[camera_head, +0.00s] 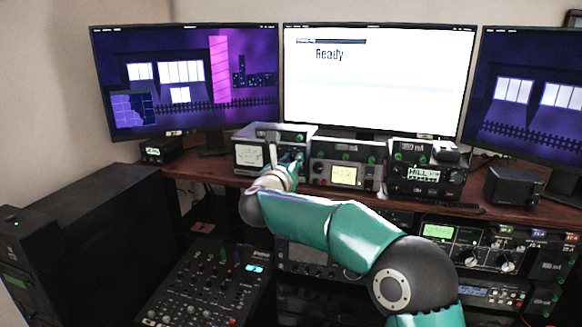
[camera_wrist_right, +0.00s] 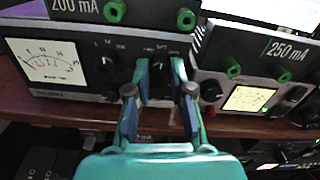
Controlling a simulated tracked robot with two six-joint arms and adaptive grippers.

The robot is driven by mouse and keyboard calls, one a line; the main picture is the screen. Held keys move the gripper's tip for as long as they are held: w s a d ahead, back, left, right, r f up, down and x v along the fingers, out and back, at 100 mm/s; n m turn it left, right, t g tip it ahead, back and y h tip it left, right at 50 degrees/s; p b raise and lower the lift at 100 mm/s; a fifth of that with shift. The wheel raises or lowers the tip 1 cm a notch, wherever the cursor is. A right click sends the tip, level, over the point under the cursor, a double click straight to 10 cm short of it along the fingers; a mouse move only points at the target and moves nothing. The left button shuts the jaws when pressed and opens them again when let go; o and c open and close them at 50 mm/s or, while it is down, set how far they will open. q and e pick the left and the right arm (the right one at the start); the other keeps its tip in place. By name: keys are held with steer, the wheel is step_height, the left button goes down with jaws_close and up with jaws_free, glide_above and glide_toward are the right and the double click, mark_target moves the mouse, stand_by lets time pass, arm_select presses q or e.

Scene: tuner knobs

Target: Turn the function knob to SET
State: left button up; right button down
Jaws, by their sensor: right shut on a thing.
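The tuner (camera_wrist_right: 75,85) with a white needle meter stands on the shelf; in the head view the tuner (camera_head: 248,158) is left of centre. My right gripper (camera_wrist_right: 160,66) reaches its front panel, right of the meter, with its two fingers shut around the dark function knob. My left gripper is not in view.
Another tuner with a yellow display (camera_head: 346,174) stands close on the right, and a third unit (camera_head: 424,176) beyond it. A small black knob (camera_wrist_right: 103,64) is left of my fingers. Monitors stand behind; a mixer (camera_head: 205,285) lies below.

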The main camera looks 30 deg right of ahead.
steer(key=c, duration=1)
jaws_free()
steer(key=shift+a, duration=0.1)
steer(key=v, duration=1.2)
steer(key=shift+s, duration=0.1)
